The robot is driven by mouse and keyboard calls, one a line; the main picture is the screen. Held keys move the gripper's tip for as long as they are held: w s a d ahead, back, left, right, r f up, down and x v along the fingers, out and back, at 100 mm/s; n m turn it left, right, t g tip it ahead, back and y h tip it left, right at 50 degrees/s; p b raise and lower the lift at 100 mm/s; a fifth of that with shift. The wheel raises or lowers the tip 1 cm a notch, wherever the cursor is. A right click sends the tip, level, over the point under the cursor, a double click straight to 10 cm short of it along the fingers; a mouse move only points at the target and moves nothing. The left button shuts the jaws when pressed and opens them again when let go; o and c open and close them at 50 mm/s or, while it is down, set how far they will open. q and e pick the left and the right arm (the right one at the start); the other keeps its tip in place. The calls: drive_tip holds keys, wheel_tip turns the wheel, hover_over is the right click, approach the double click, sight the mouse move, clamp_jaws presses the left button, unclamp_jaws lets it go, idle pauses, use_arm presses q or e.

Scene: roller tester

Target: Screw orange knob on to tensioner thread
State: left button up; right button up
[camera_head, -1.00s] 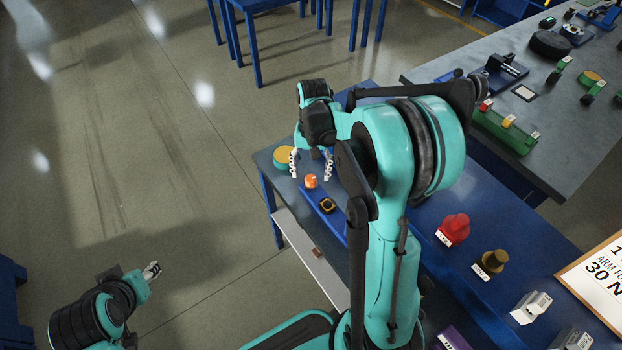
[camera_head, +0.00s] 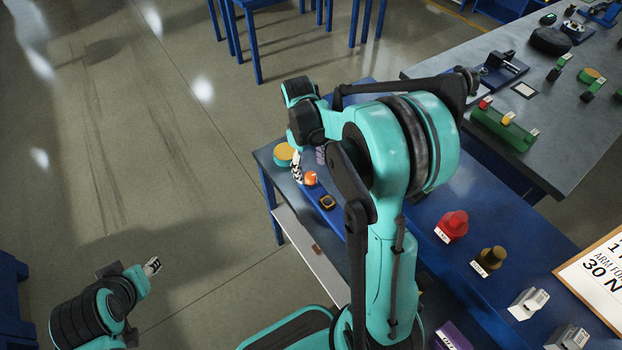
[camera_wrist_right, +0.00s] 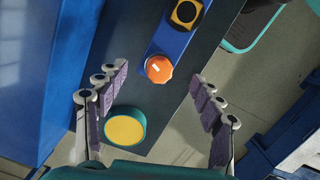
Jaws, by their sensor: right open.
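The orange knob (camera_head: 310,178) is at the end of a blue bar on the blue table. In the right wrist view the knob (camera_wrist_right: 159,69) shows a white mark on top and lies between the lines of my fingers, touching neither. My right gripper (camera_head: 309,166) is open and empty above the table beside the knob; its fingers also show in the right wrist view (camera_wrist_right: 158,78). I cannot make out the tensioner thread; whether any lies under the knob is hidden. My left gripper (camera_head: 152,266) is far to the left over the floor, too small to read.
A yellow-topped green disc (camera_wrist_right: 125,128) stands near the knob. A black block with a yellow ring (camera_wrist_right: 186,12) sits further along the bar. Red (camera_head: 453,226) and brown (camera_head: 493,260) knobs stand to the right. A grey table (camera_head: 560,130) is behind.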

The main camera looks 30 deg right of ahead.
sight(311, 175)
drive_tip(key=n, duration=0.4)
drive_tip(key=shift+h, duration=0.3)
drive_tip(key=n+t, duration=0.1)
drive_tip(key=n, duration=0.4)
drive_tip(key=shift+s+n, duration=0.15)
drive_tip(key=shift+n, duration=0.15)
drive_tip(key=n, duration=0.4)
drive_tip(key=shift+n+t+h, duration=0.3)
drive_tip(key=shift+n, duration=0.1)
drive_tip(key=n, duration=0.4)
drive_tip(key=shift+t, duration=0.3)
drive_tip(key=shift+f, duration=0.1)
drive_tip(key=shift+f+b, duration=1.3)
drive_tip(key=shift+f, duration=0.4)
